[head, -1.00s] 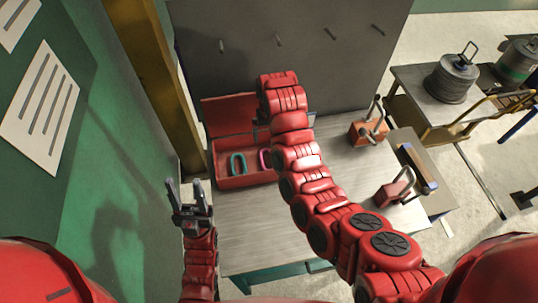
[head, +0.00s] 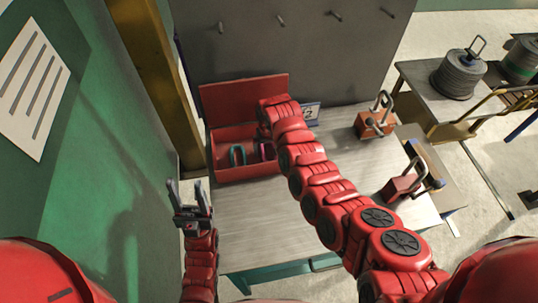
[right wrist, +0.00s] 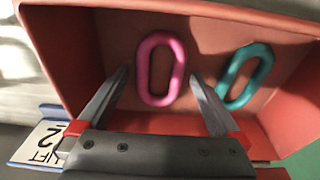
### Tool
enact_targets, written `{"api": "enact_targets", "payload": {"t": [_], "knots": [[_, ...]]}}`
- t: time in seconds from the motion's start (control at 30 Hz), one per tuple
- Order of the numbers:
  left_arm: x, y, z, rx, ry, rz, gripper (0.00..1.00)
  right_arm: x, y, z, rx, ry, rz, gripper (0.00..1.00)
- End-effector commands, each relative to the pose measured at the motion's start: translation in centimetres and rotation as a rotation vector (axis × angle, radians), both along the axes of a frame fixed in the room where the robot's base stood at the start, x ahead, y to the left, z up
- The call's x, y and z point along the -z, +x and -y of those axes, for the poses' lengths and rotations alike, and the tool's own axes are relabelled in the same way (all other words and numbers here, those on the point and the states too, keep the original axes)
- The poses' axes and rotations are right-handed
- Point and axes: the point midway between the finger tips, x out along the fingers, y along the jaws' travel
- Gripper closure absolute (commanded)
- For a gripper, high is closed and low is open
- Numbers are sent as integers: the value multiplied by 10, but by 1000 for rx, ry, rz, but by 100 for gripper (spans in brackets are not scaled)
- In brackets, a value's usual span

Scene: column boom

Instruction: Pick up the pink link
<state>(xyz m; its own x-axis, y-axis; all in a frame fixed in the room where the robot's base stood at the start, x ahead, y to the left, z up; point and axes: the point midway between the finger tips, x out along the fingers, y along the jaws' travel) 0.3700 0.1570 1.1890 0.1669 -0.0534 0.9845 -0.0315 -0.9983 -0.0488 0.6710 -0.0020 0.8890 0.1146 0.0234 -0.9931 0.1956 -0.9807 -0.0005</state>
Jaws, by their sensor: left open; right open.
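The pink link (right wrist: 160,68) lies on the floor of the open red box (right wrist: 70,50). In the right wrist view it sits between the fingers of my right gripper (right wrist: 158,88), which is open; the fingers do not visibly touch it. In the head view the pink link (head: 262,151) shows only in part beside my right arm, and the right gripper's fingers are hidden there. My left gripper (head: 189,197) is open and empty, left of the table.
A teal link (right wrist: 245,75) lies in the box beside the pink one, and shows in the head view (head: 237,156). The box's raised lid (head: 235,95) stands behind. A small sign (head: 311,113) is right of the box. Two handled blocks (head: 375,122) (head: 405,187) stand on the table's right (head: 265,220).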

Motion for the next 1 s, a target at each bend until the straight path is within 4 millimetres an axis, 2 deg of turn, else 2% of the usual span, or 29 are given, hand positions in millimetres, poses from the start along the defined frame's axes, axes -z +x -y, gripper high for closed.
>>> {"api": "enact_targets", "payload": {"t": [0.2, 0.7, 0.73, 1.0], "knots": [[0, 0, 0, 0, 0, 1, 50, 0, 1, 0, 0, 0, 2, 0], [0, 0, 0, 0, 0, 1, 50, 0, 1, 0, 0, 0, 2, 90], [0, 0, 0, 0, 0, 0, 50, 0, 1, 0, 0, 0, 2, 94], [-1, 0, 0, 0, 0, 1, 50, -3, 1, 0, 0, 1, 3, 94]]}}
